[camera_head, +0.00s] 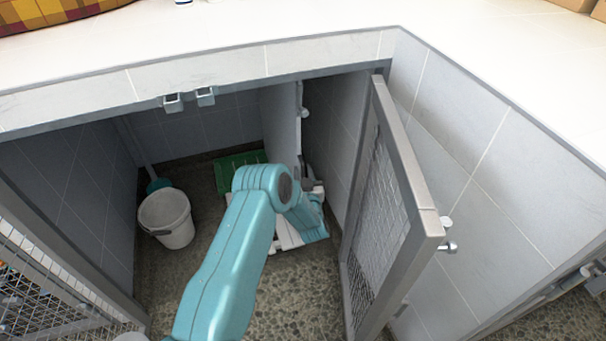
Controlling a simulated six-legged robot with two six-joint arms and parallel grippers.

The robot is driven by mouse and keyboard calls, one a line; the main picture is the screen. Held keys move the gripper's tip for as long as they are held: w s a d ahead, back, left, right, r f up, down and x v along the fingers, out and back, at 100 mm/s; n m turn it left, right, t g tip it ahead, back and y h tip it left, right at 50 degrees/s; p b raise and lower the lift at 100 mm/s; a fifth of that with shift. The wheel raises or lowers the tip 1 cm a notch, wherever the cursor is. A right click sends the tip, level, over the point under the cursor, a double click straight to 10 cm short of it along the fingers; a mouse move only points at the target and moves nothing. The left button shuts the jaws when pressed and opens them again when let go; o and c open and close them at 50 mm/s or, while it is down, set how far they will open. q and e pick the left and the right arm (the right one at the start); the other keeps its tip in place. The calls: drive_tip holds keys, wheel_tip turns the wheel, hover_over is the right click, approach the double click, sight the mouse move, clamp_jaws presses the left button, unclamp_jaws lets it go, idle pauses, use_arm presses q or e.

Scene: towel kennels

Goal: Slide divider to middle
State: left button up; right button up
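The divider (281,118) is a grey upright panel inside the open kennel, near its right wall. Its near edge faces me, with a pale round knob (304,113) beside it. My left arm reaches into the kennel from below. My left gripper (307,168) is low by the divider's near edge, partly hidden behind my own arm. I cannot tell whether its fingers touch the divider or how wide they stand. My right gripper is not in view.
A mesh door (382,205) stands open on the right; another mesh door (50,285) is at the lower left. A white bucket (166,218) stands on the speckled floor at left. A green mat (238,160) lies at the back. A white tiled counter (290,25) runs above.

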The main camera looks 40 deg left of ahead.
use_arm(q)
drive_tip(key=shift+w+a, duration=0.2)
drive_tip(key=shift+a, duration=0.1)
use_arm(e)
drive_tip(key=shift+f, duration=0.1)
use_arm(q)
clamp_jaws()
